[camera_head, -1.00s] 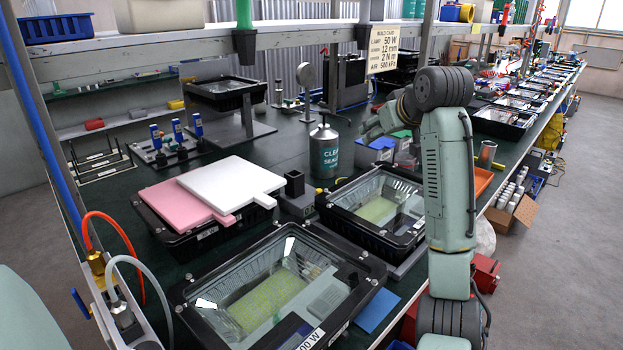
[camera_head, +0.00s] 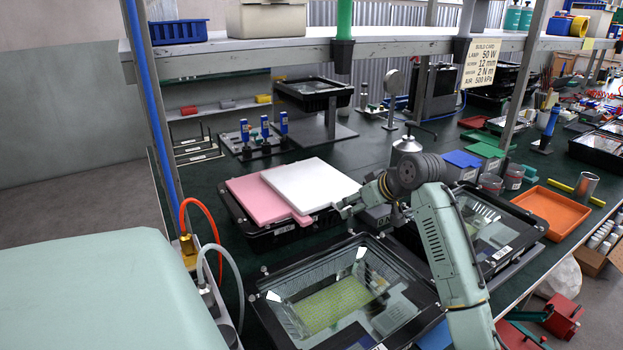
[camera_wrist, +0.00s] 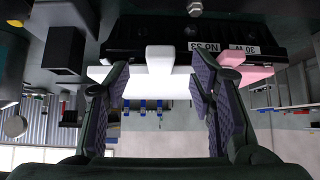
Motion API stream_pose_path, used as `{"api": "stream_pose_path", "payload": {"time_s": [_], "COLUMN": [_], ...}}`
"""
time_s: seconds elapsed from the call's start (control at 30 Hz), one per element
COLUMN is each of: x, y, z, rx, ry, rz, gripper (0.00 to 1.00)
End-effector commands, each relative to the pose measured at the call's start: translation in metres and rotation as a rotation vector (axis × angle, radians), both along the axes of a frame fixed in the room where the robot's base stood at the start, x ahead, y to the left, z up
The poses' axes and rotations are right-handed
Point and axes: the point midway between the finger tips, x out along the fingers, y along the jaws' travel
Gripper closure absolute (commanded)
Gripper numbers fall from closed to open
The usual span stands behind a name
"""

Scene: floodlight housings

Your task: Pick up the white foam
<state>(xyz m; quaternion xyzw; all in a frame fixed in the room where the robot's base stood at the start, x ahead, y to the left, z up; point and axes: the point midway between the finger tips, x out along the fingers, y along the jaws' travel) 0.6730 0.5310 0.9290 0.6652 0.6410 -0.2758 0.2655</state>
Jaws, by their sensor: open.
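The white foam (camera_head: 308,184) is a flat sheet with a narrow tab at its near right corner. It lies beside and partly over a pink foam sheet (camera_head: 258,200), on top of a black floodlight housing (camera_head: 270,238). My gripper (camera_head: 345,207) is at the right of the white foam, close to its tab. In the wrist view, which looks upside down, the white foam (camera_wrist: 160,82) and its tab show between the two open fingers of my gripper (camera_wrist: 158,100). The fingers hold nothing; I cannot tell whether they touch the foam.
A glazed floodlight housing (camera_head: 345,300) stands in front, and another (camera_head: 490,230) stands to the right behind my arm. An orange tray (camera_head: 552,212) lies further right. A shelf (camera_head: 300,60) crosses above the bench. A blue card (camera_head: 436,336) lies near the front edge.

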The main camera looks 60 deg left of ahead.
Motion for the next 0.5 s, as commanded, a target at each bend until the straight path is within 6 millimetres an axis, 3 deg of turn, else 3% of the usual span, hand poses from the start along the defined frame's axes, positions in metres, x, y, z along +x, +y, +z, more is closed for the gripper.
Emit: {"api": "stream_pose_path", "payload": {"time_s": [0.2,0.5], "x": [0.0,0.0], "y": [0.019,0.021], "z": [-0.017,-0.02], "rx": [0.0,0.001], "ry": [0.003,0.0], "rz": [-0.001,-0.001], "gripper": [0.5,0.52]}}
